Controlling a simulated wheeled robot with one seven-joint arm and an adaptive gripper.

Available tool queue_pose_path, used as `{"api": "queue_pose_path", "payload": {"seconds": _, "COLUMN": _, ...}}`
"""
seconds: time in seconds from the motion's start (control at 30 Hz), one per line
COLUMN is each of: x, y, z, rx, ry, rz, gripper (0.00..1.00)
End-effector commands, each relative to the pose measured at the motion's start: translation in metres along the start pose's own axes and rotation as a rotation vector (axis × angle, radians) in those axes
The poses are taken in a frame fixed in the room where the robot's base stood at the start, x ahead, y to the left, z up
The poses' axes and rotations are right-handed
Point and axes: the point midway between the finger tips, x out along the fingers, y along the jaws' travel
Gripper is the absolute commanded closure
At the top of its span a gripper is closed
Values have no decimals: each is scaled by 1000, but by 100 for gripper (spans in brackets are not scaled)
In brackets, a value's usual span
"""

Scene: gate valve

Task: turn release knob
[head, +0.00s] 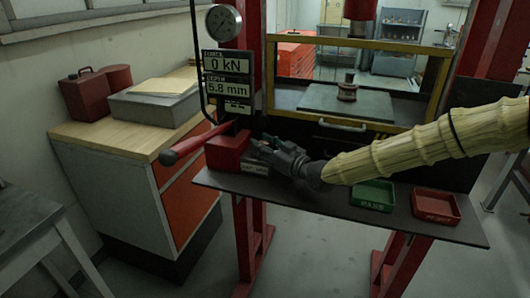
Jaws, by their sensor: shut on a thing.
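My gripper (259,148) reaches in from the right, at the right side of the red pump block (226,153) on the dark shelf of the press. It is shut on the small release knob by the block, and its fingers hide the knob. How far the knob is turned cannot be seen. A display panel (227,78) above the block reads 0 kN and 5.8 mm. A round dial gauge (223,22) sits on top of it.
Green (372,195) and red (436,204) trays sit on the shelf (320,201) to the right. A yellow-framed guard (350,43) stands behind. A wooden-topped cabinet (120,139) is left.

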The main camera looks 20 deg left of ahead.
Motion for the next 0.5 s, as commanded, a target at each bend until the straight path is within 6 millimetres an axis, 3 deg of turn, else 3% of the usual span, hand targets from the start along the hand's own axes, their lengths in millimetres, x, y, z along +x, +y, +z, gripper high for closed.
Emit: {"api": "queue_pose_path", "payload": {"seconds": 0.5, "x": 1, "y": 1, "z": -3, "rx": -3, "ry": 3, "rz": -216, "gripper": 88}}
